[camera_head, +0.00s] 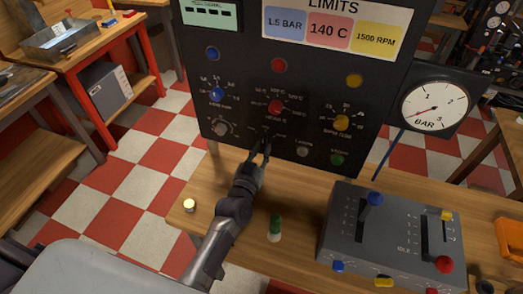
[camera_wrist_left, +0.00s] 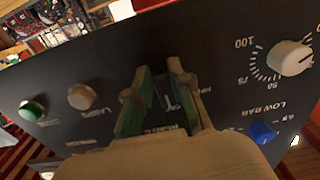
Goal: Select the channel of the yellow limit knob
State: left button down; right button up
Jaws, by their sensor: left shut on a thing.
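The black limits panel (camera_head: 245,100) stands at the back of the bench. Its yellow knob (camera_head: 341,122) is at the right of the knob row, below a yellow lamp (camera_head: 354,81). My left gripper (camera_head: 261,148) reaches the panel's lower middle, below the red knob (camera_head: 275,107) and left of the yellow one. In the left wrist view, its two fingers (camera_wrist_left: 163,92) are at the panel face, shut on what seems to be a small dark channel selector. The fingers mostly hide it, so I cannot tell its pointing direction. My right gripper is not in view.
A blue knob (camera_head: 217,94) and a grey knob (camera_head: 221,128) are left of my gripper. A beige button (camera_head: 303,151) and a green button (camera_head: 338,159) are right of it. A grey lever box (camera_head: 390,240) and a green-and-white object (camera_head: 275,228) stand on the bench.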

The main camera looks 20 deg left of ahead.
pick_arm(q)
jog(key=shift+n, duration=0.3)
jog(key=n, duration=0.3)
jog(key=d+n, duration=0.1)
jog(key=n, duration=0.3)
jog(key=r+n, duration=0.1)
jog(key=n, duration=0.3)
jog(key=shift+d, duration=0.4)
jog(key=c, duration=1)
grip_release()
jog(key=shift+c, duration=0.2)
